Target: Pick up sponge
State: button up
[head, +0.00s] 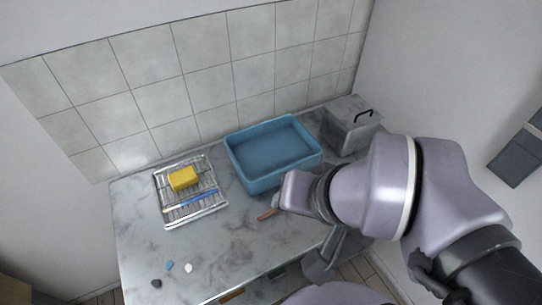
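The yellow sponge (184,178) lies on the upper part of a metal wire rack (205,219) on the left side of the marble counter. Nothing covers it. My arm reaches in from the right, and my gripper (325,262) appears as a dark grey shape below the wrist, at the counter's front edge. It is well to the right of the sponge and apart from it. Its fingertips are not clear, so its opening cannot be judged.
A blue basin (257,183) stands right of the rack. A grey box with a black handle (350,128) stands at the back right. A blue stick-like item (200,199) lies on the rack. Small pebble-like pieces (188,267) lie front left. The counter between is mostly clear.

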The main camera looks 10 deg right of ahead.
aim_at(186, 177)
jog(key=j+u, duration=0.45)
jog(key=i+j+u, duration=0.1)
jog(key=u, duration=0.35)
jog(key=i+j, duration=0.05)
jog(key=j, duration=0.05)
